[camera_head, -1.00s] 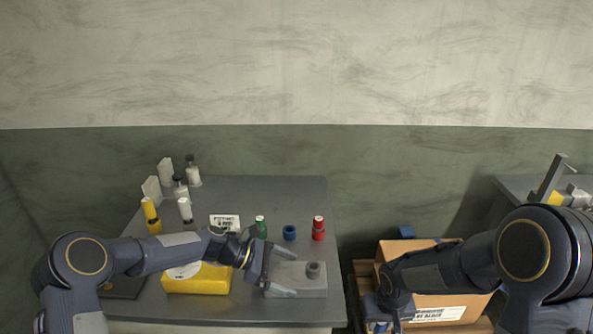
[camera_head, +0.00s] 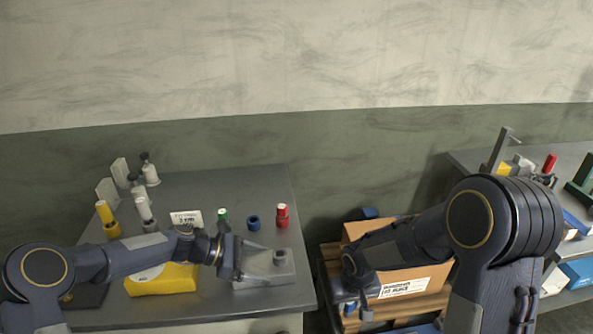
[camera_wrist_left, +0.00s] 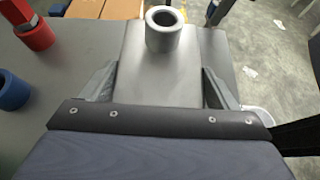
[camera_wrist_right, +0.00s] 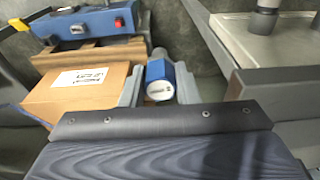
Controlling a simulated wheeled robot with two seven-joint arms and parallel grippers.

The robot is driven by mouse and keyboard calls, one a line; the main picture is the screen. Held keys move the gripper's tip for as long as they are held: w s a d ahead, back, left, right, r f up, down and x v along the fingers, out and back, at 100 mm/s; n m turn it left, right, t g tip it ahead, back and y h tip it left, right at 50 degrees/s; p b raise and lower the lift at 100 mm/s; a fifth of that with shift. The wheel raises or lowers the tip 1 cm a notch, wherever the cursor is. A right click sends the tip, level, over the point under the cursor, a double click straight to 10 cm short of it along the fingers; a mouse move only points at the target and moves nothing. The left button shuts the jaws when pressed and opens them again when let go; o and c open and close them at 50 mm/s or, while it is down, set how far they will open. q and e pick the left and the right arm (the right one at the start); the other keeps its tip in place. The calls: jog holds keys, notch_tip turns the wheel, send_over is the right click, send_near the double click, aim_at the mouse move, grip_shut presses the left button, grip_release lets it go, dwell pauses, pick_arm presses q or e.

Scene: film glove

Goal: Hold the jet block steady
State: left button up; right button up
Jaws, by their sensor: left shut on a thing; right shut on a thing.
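The jet block, a flat grey block (camera_head: 278,272) with a short round socket on top, lies on the grey table. My left gripper (camera_head: 262,265) has a finger on each side of it and is shut on it. In the left wrist view the block (camera_wrist_left: 148,78) lies between both fingers, socket towards the far end. My right gripper (camera_wrist_right: 158,88) is shut on a blue cylinder (camera_wrist_right: 155,70) with a white labelled end, beside the cardboard box. That cylinder is small and partly hidden in the head view.
Red (camera_head: 282,217), blue (camera_head: 254,223) and green pieces stand behind the block. A yellow block (camera_head: 165,279) lies under my left arm. A labelled cardboard box (camera_head: 402,284) sits on a wooden pallet at right. A second table (camera_head: 470,163) holds other items.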

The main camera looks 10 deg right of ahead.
jog(key=w+a+r+n, duration=0.2)
jog(key=w+a+r, duration=0.3)
jog(key=a+r, duration=0.3)
jog(key=w+a+r+n, duration=0.1)
jog(key=w+a+r, duration=0.5)
jog(key=r, duration=0.7)
jog(key=shift+w+a+n, duration=0.15)
jog(key=shift+a+n, duration=0.25)
jog(key=shift+a, duration=0.45)
jog(key=shift+f, duration=2.9)
pick_arm(q)
jog(key=shift+f, duration=0.1)
pick_arm(e)
jog(key=shift+f, duration=1.75)
jog(key=o, duration=1.1)
jog(key=shift+c, duration=0.2)
